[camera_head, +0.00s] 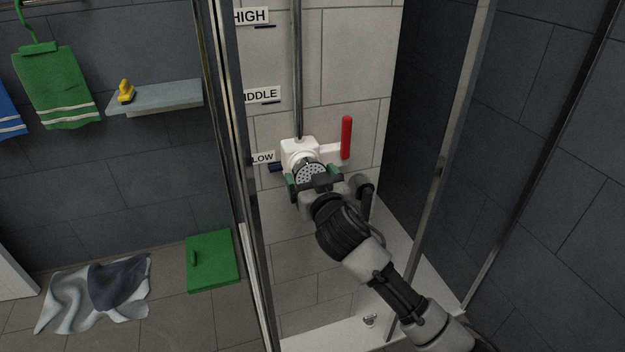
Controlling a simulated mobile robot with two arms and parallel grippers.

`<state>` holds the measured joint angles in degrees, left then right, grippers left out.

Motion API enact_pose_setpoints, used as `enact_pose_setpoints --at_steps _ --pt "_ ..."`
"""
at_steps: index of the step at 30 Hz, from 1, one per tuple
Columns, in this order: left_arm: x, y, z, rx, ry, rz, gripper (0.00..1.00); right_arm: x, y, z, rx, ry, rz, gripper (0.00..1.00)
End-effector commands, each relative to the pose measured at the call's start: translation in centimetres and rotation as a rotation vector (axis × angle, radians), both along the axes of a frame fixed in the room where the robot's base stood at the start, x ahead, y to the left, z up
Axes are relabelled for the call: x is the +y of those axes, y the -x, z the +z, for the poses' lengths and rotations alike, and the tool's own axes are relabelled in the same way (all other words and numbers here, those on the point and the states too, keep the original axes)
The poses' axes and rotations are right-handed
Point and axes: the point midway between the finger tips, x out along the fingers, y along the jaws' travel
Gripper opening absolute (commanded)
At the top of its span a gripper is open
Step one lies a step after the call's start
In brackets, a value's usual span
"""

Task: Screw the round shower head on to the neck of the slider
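The round shower head (309,174) has a pale face with dark holes and sits at the front of the white slider (299,147). The slider is on the vertical rail by the LOW label and has a red lever on its right. My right gripper (316,184) has its dark, green-padded fingers on either side of the shower head and appears shut on it. The neck of the slider is hidden behind the head, so I cannot tell how far the two are joined. My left gripper is not in view.
The red lever (346,137) stands close to my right gripper. Shower frame posts (447,150) rise on both sides of the stall. A drain fitting (370,320) is at the bottom.

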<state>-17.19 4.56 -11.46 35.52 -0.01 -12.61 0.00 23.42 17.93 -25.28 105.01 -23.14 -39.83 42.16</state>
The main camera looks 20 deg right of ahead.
Motion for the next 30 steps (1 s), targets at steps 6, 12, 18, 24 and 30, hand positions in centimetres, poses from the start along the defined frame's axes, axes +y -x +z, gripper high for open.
enact_pose_setpoints --at_steps 6,12,18,24,30 --pt "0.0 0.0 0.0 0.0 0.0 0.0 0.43 0.0 0.0 0.0 0.0 0.0 0.0 1.0" --pt "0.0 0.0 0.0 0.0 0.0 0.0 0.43 0.0 0.7 -0.1 0.002 -0.001 0.001 1.0" --pt "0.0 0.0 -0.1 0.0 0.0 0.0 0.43 -0.1 4.0 -0.2 0.002 -0.003 0.001 1.0" --pt "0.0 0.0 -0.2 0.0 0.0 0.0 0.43 -0.3 8.0 -0.1 0.002 -0.002 0.001 1.0" --pt "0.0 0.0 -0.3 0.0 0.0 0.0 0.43 -0.3 10.4 -0.1 0.001 -0.001 0.001 1.0"
